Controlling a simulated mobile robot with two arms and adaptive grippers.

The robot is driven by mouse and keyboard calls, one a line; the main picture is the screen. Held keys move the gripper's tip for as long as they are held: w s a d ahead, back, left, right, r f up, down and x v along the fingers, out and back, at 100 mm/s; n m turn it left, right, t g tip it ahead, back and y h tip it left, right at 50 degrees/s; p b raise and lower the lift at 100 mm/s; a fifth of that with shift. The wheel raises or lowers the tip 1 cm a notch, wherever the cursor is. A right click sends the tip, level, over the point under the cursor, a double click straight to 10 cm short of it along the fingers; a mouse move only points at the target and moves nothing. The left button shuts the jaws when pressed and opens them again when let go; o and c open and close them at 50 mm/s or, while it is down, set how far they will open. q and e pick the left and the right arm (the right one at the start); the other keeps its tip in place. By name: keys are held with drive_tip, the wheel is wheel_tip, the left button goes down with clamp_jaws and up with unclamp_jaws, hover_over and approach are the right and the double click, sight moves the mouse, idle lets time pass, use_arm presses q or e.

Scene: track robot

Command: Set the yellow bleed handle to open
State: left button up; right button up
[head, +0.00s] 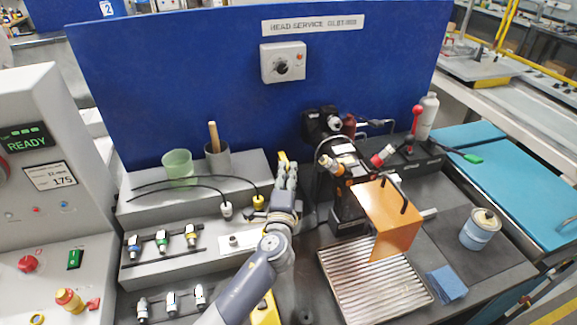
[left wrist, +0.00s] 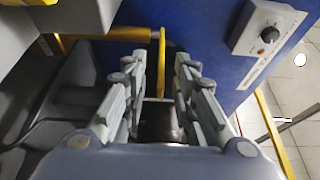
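The yellow handle (left wrist: 162,62) shows in the left wrist view as a thin upright bar at the end of a horizontal yellow piece. It lies between the fingertips of my left gripper (left wrist: 160,75), with a gap visible on each side. The gripper is open. In the head view my left gripper (head: 286,172) is in front of the blue panel, and a bit of yellow (head: 282,158) shows at its fingertips. The gripper hides most of the handle there. I cannot tell the handle's set position. My right gripper is not in view.
A black machine (head: 345,200) with an orange guard (head: 392,218) stands right of my left gripper, above a ribbed tray (head: 372,285). A grey stepped rack (head: 200,245) with fittings is to the left. The blue panel (head: 230,70) closes off the back.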

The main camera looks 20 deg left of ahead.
use_arm(q)
drive_tip(key=shift+x, duration=1.05)
drive_tip(key=shift+w+a, duration=0.1)
drive_tip(key=shift+w, duration=0.2)
clamp_jaws()
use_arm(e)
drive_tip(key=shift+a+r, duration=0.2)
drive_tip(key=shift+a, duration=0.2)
use_arm(q)
drive_tip(key=shift+a, duration=0.1)
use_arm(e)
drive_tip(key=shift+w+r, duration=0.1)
